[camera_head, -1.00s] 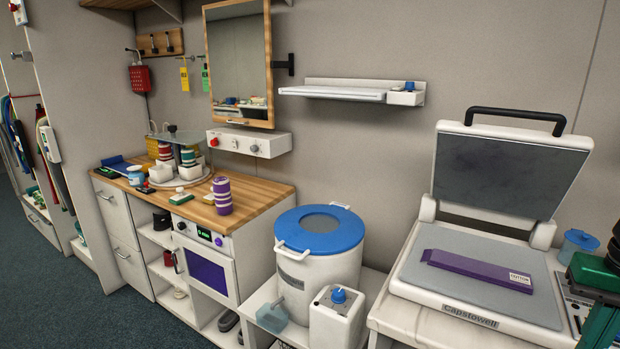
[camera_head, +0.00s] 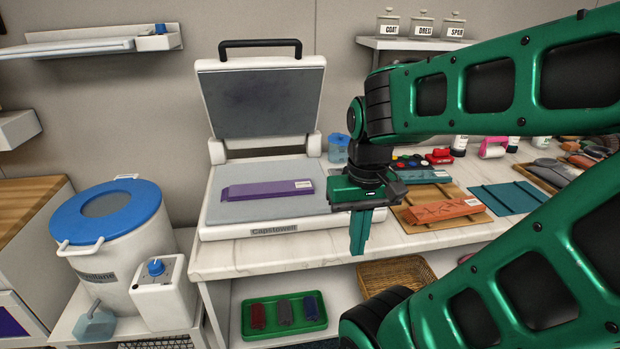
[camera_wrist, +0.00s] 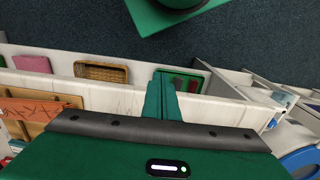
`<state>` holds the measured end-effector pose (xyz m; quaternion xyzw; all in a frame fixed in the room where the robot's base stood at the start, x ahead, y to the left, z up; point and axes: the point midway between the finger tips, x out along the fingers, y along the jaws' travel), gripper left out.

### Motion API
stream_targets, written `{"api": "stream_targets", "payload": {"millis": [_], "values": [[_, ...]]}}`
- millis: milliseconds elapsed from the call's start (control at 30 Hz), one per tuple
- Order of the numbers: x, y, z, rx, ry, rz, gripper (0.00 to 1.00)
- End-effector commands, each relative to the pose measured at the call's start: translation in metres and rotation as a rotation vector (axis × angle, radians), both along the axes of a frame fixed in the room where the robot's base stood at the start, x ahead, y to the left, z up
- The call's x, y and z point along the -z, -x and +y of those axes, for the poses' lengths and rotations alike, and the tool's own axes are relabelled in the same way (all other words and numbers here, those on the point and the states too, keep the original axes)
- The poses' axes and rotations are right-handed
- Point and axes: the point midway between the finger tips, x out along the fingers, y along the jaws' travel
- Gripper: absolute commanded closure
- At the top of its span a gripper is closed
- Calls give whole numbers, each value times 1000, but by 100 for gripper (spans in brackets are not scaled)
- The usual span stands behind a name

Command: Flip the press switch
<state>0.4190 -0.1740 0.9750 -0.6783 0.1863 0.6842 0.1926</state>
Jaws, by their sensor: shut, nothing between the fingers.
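The heat press (camera_head: 218,215) stands on the white worktop with its dark upper plate (camera_head: 262,107) raised on a hinge and its black handle at the top. A purple folded item (camera_head: 265,190) with a pale label lies on its grey lower plate. I cannot make out the press switch; the area at the press's right side is partly hidden behind my gripper. My gripper (camera_head: 358,236) points down in front of the worktop's edge, right of the press, with its fingers together and empty. In the wrist view the closed fingers (camera_wrist: 162,98) show over the worktop edge.
Below are a green tray (camera_head: 284,318) and a wicker basket (camera_head: 398,272). A blue-lidded white bucket (camera_head: 120,245) and a white box (camera_head: 163,290) stand at left.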

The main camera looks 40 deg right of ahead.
Motion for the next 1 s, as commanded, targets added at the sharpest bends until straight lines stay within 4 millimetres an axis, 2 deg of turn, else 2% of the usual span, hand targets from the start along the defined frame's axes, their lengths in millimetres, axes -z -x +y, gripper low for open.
{"api": "stream_targets", "payload": {"millis": [167,367,1000], "values": [[-13,-15,-11,-118,-6,-4,100],[-37,-44,-34,-384,-14,-14,100],[-106,-125,-125,-1276,-6,-22,100]]}}
